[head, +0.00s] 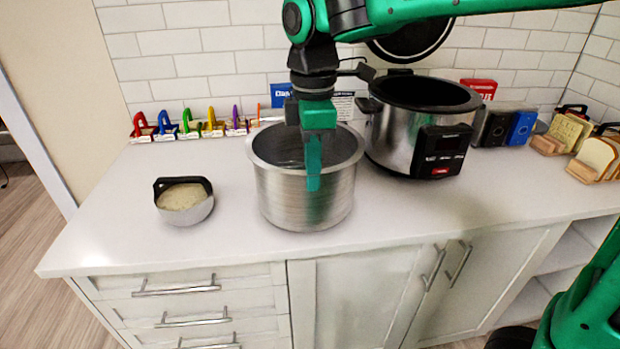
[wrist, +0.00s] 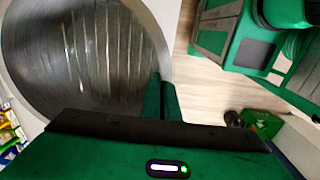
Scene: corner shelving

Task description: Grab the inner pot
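The inner pot (head: 290,200) is a round, open steel pot. It stands upright on the white counter, left of the black and steel cooker. My gripper (head: 313,175) points down at the pot's near rim, with one green finger outside the front wall. In the wrist view the pot's interior (wrist: 85,60) fills the upper left and looks empty. There the two fingers of my gripper (wrist: 162,100) are close together at the rim, with the wall between them, so it looks shut on the wall. The finger inside the pot is hidden in the head view.
The open cooker (head: 395,145) stands close on the right. A small pan with pale contents (head: 190,210) is to the left. Coloured clips (head: 190,122) line the back wall. Bread slices (head: 595,160) are at the far right. The counter's front left is free.

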